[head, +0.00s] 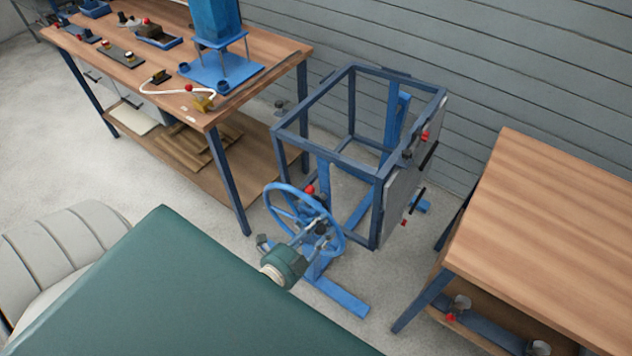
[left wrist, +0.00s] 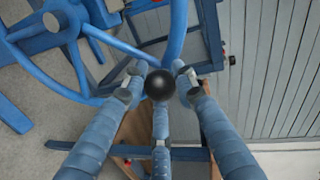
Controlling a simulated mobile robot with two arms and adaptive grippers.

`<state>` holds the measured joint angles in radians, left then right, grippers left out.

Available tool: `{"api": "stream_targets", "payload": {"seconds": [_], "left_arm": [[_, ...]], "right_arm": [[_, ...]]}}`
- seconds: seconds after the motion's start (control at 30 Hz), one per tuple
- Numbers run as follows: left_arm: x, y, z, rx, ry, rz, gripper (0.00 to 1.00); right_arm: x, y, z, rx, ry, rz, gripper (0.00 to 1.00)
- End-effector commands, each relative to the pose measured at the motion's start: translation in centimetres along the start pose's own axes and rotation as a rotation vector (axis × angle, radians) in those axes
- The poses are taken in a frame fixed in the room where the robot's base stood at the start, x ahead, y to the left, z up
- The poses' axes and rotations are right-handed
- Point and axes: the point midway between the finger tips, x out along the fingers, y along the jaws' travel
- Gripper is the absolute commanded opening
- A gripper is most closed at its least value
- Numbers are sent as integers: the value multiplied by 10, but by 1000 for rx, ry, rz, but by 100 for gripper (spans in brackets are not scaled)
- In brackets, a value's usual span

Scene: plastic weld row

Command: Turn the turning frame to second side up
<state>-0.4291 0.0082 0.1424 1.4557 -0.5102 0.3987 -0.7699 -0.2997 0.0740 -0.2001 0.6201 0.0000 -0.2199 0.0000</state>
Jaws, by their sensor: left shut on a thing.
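The turning frame (head: 357,68) is an open dark blue box of bars on a blue stand (head: 340,297). A grey panel with red and black fittings (head: 397,207) is on its right side. A blue handwheel (head: 271,190) stands at its near end, with a red knob (head: 310,190) near it. My left gripper (head: 318,228) is at the lower right of the wheel. In the left wrist view, its fingers (left wrist: 159,88) are closed around a black ball knob (left wrist: 160,84) at the wheel rim (left wrist: 178,30). My right gripper is not in view.
A wooden bench (head: 270,42) with a blue press (head: 215,22) and small parts stands at the back left. Another wooden table (head: 560,210) stands at the right, close to the frame. A grey panelled wall (head: 520,60) is behind. Some floor is free around the stand.

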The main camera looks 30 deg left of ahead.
Motion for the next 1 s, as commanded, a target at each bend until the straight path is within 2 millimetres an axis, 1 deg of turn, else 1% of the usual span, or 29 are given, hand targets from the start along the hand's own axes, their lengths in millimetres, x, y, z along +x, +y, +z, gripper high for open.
{"api": "stream_targets", "payload": {"seconds": [0.3,0.83,0.87,0.93,0.97,1.0], "left_arm": [[2,6,-4,59,-12,-6,0],[2,6,-4,71,-16,-7,0],[2,6,-4,71,-16,-8,30],[2,6,-4,72,-16,-7,44],[2,6,-4,72,-16,-7,47],[2,7,-4,72,-16,-7,47]], "right_arm": [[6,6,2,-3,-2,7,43],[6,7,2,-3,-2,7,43],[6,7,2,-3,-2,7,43],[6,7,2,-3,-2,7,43],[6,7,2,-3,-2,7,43],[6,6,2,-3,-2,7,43]]}}
